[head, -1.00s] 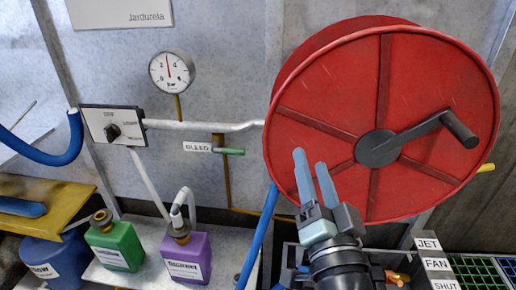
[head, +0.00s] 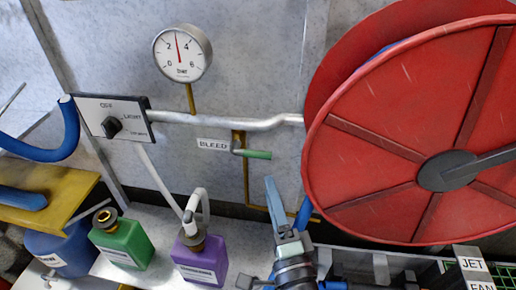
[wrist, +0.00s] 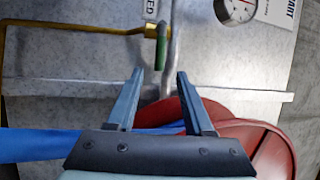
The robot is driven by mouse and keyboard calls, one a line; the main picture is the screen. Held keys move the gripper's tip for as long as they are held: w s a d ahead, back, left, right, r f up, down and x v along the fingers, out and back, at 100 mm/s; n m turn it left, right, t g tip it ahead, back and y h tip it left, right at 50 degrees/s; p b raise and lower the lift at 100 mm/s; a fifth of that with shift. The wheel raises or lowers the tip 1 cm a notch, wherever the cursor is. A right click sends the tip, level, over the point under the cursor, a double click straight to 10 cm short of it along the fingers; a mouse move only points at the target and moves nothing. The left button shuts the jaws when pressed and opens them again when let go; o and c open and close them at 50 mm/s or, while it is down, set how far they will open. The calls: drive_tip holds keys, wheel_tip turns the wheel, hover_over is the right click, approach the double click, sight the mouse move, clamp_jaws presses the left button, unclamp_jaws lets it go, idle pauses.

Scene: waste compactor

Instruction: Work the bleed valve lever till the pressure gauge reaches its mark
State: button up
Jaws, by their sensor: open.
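The bleed valve lever (head: 257,155) has a green handle lying roughly level, pointing right from a brass pipe beside the BLEED label (head: 213,146). In the wrist view the green handle (wrist: 161,52) hangs just beyond the fingertips, between their lines. The pressure gauge (head: 182,53) is round and white, marked in bar; its needle points nearly straight up, between 2 and 4. A separate target mark cannot be made out. My gripper (head: 271,183) is open and empty, below and slightly right of the lever, apart from it. It also shows in the wrist view (wrist: 160,75).
A big red hose reel (head: 400,120) with a crank stands close on the right. A grey pipe (head: 225,119) runs above the lever to a switch panel (head: 112,118). Green (head: 122,243) and purple (head: 200,262) bottles stand at lower left. A blue hose (wrist: 35,145) passes near my gripper.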

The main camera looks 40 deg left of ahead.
sight(260, 158)
drive_tip(key=x, duration=1)
drive_tip(key=shift+p, duration=0.35)
clamp_jaws()
idle(0.8)
